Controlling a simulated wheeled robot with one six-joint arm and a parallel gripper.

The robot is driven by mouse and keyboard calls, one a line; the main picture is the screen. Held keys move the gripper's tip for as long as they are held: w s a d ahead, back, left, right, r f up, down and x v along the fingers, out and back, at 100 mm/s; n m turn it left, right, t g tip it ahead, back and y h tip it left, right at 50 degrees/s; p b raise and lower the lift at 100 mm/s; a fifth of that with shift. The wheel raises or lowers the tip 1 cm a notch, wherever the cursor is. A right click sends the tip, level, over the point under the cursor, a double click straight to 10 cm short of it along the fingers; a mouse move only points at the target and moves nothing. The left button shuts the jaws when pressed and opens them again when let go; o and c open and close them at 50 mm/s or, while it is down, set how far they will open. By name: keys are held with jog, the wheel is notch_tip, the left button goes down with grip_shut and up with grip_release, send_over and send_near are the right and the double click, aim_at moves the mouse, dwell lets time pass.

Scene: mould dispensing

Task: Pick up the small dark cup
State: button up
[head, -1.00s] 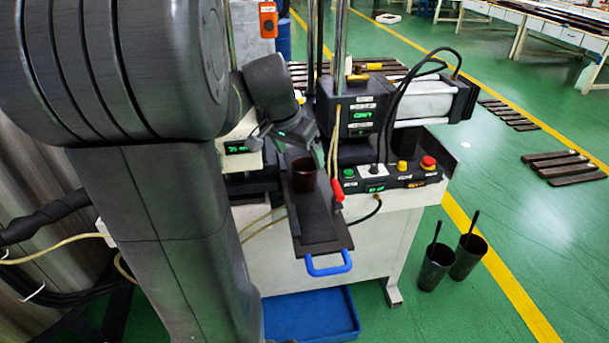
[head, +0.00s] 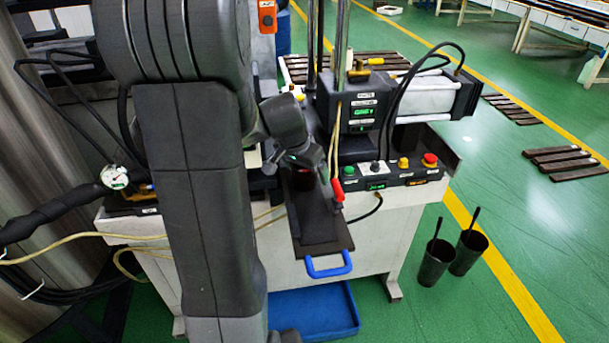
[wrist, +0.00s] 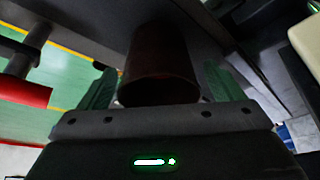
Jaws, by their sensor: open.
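The small dark cup (wrist: 160,68) is a dark reddish-brown cylinder. In the head view the cup (head: 304,178) is largely hidden behind my gripper (head: 306,163). It stands on the dark sliding plate (head: 318,228) with the blue handle. In the wrist view my gripper (wrist: 156,88) is open, with one greenish finger on each side of the cup. A gap shows beside the cup on the left; contact on the right is hard to judge.
A blue tray (head: 315,312) lies on the floor below. Two dark bins (head: 452,258) stand right.

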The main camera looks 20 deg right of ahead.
jog(key=shift+c, duration=0.2)
jog(key=c, duration=1.1)
jog(key=shift+r, duration=0.1)
